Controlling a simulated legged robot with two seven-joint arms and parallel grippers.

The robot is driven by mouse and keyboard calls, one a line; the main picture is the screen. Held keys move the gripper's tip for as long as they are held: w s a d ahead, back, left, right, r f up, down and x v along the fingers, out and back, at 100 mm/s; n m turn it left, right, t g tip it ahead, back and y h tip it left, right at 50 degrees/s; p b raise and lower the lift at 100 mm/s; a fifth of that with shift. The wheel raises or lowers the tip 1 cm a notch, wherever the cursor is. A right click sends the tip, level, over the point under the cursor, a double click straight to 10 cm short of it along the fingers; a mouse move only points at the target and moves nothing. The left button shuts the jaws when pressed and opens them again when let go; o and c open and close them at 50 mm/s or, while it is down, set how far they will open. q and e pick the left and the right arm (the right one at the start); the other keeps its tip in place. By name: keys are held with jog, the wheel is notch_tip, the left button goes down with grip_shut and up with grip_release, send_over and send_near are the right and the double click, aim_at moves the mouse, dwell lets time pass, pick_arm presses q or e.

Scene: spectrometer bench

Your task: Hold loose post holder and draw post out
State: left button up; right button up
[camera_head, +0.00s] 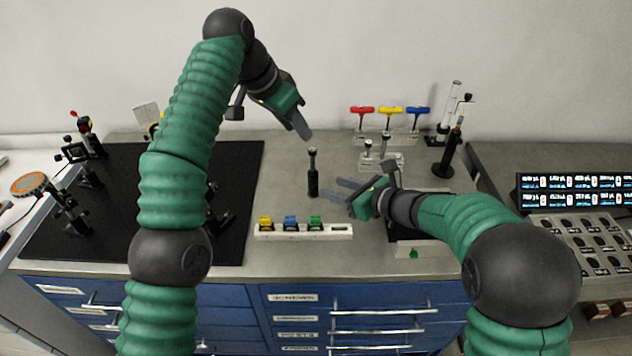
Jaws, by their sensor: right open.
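A black post holder (313,186) stands upright on the grey bench, with a thin dark post (312,159) sticking out of its top. My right gripper (332,188) comes from the right at the holder's height. Its two fingers are spread and point toward the holder; contact with it cannot be made out. My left gripper (302,130) hangs above and slightly left of the post, its fingers pointing down and to the right, clear of the post. Its fingers overlap in this view, so its opening is hard to judge.
A white rack (342,231) with yellow, blue and green pieces lies in front of the holder. A black breadboard (110,225) with optics mounts is at left. Red, yellow and blue hex keys (390,112) stand behind right, near a clear stand (396,160). Bare bench lies behind the holder.

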aim_at(307, 189)
jog(key=x, duration=1.1)
jog(key=shift+w+a+f, duration=0.1)
jog(key=shift+a, duration=0.1)
jog(key=shift+d, duration=0.1)
grip_shut()
